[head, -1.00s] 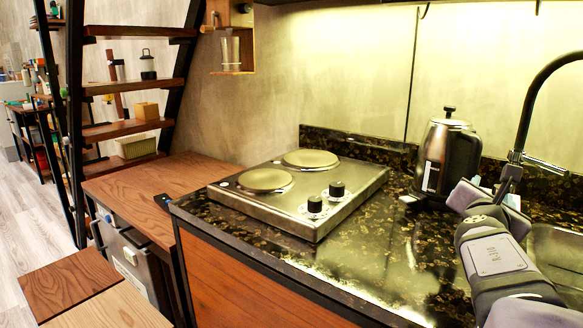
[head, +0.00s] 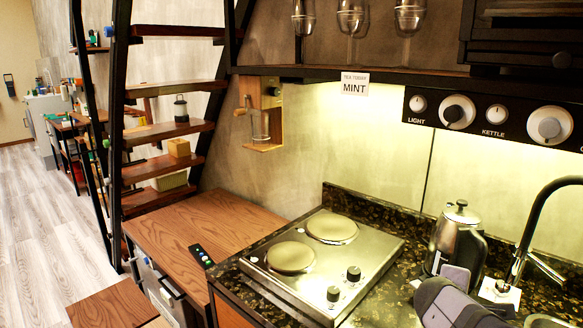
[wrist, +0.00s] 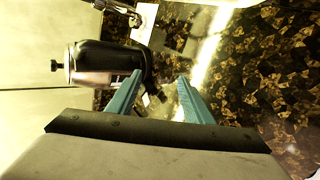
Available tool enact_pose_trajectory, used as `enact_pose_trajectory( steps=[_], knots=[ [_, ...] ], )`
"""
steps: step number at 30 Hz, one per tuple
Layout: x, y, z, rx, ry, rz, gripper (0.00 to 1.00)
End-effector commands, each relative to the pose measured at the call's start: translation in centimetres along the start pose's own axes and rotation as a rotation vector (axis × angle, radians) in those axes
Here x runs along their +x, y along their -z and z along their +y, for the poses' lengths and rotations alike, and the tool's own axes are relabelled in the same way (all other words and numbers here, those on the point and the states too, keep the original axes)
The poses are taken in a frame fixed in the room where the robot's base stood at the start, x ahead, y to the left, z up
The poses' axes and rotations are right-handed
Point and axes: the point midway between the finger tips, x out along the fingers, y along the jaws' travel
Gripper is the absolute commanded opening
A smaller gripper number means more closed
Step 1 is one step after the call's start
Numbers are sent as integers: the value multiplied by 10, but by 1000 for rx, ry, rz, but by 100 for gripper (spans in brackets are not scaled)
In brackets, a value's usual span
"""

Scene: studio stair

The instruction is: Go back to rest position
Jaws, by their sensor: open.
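My gripper (wrist: 160,76) shows in the wrist view with its two teal fingers apart and nothing between them. Beyond the fingers, the steel and black kettle (wrist: 88,62) lies sideways in that view, with the dark speckled counter (wrist: 270,75) to the right. In the head view my arm is at the lower right, in front of the kettle (head: 456,240), which stands upright on the counter. I cannot make out the fingers in the head view.
A two-plate hob (head: 375,248) sits left of the kettle. A black tap (head: 528,225) rises at the right. A shelf with glasses, a MINT sign (head: 355,84) and a knob panel (head: 490,118) hang above. A wooden stair (head: 170,130) stands at the left.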

Motion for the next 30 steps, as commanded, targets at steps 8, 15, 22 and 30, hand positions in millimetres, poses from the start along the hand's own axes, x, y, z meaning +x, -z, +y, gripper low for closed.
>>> enact_pose_trajectory(
  steps=[8, 15, 22, 30],
  knots=[
    [-69, 16, -22, 277, 249, 5, 46],
    [-134, 28, -50, 497, 474, -42, 46],
    [-206, 36, -74, 685, 686, -130, 46],
    [-265, 40, -94, 824, 848, -228, 46]
  ],
)
